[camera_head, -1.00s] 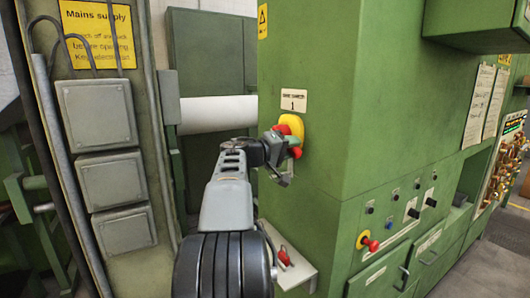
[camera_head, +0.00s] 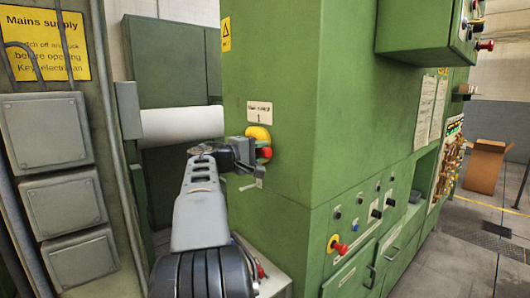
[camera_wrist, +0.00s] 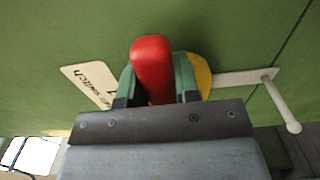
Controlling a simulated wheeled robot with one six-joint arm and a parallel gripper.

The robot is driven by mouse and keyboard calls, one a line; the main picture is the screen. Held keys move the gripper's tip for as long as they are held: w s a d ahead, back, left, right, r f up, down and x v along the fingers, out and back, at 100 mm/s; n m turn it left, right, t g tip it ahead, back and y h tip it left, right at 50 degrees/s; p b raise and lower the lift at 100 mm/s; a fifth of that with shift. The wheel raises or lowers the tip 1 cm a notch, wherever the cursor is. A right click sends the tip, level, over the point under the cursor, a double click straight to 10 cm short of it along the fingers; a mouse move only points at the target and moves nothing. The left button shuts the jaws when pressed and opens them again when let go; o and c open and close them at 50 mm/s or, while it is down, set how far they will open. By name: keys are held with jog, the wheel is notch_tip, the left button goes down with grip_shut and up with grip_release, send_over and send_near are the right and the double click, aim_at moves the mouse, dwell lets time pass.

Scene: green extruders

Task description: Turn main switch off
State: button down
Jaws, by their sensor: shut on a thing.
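The main switch is a red handle on a yellow round plate (camera_head: 259,133), set on the front of a green cabinet, below a label with a "1". In the wrist view the red handle (camera_wrist: 152,65) stands between my two fingers, and part of the yellow plate (camera_wrist: 203,76) shows behind the right finger. My gripper (camera_head: 257,154) is at the switch and shut on the red handle. In the head view it hides much of the switch, with a red part (camera_head: 265,153) showing at its right. The white label (camera_wrist: 90,85) is tilted in the wrist view.
A yellow "Mains supply" sign (camera_head: 45,46) and grey boxes (camera_head: 45,130) are on the left panel. A pale lever (camera_wrist: 283,108) projects near the switch. Another red knob on yellow (camera_head: 338,246) sits lower right. Open floor and a cardboard box (camera_head: 485,165) lie at far right.

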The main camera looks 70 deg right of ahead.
jog(key=c, duration=0.8)
grip_release()
jog(key=shift+c, duration=0.2)
jog(key=shift+w+a+f+b, duration=0.1)
jog(key=shift+w+a+b, duration=0.25)
jog(key=shift+a, duration=0.1)
jog(key=b+v, duration=0.3)
jog(key=v, duration=0.9)
jog(key=shift+a, duration=0.4)
jog(key=shift+w, duration=0.1)
